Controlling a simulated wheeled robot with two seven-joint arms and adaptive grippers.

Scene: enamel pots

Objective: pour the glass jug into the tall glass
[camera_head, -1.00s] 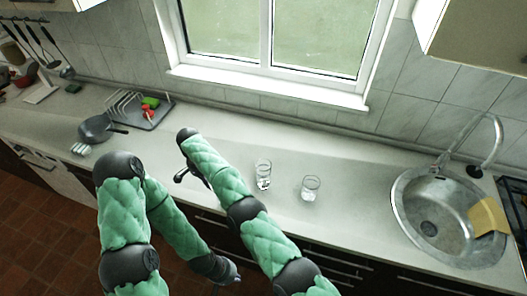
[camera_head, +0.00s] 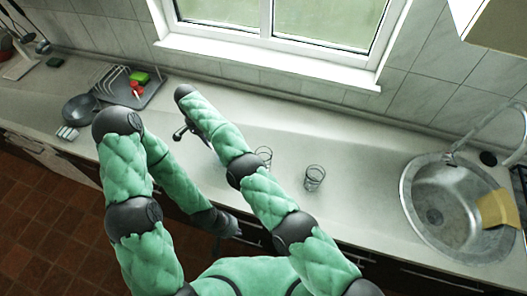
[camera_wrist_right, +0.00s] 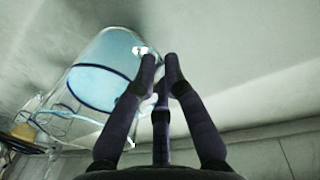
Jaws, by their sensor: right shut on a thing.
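The glass jug (camera_wrist_right: 105,70) looms large beside my right fingers in the right wrist view, tilted in the picture, with pale blue contents. My right gripper (camera_wrist_right: 161,65) is shut at its edge; the exact grip on it is unclear. In the head view the right gripper (camera_head: 182,132) shows dark at the far end of its arm, and that arm seems to hide the jug. The tall glass (camera_head: 264,154) stands on the counter, partly covered by the same arm. My left gripper (camera_head: 230,228) hangs low by the counter front, its jaws unclear.
A second, shorter glass (camera_head: 314,178) stands right of the tall one. The sink (camera_head: 435,190) with a yellow cloth (camera_head: 497,208) is at the right. A dish rack (camera_head: 128,88) and a dark pan (camera_head: 80,107) are at the left. The counter between glasses and sink is clear.

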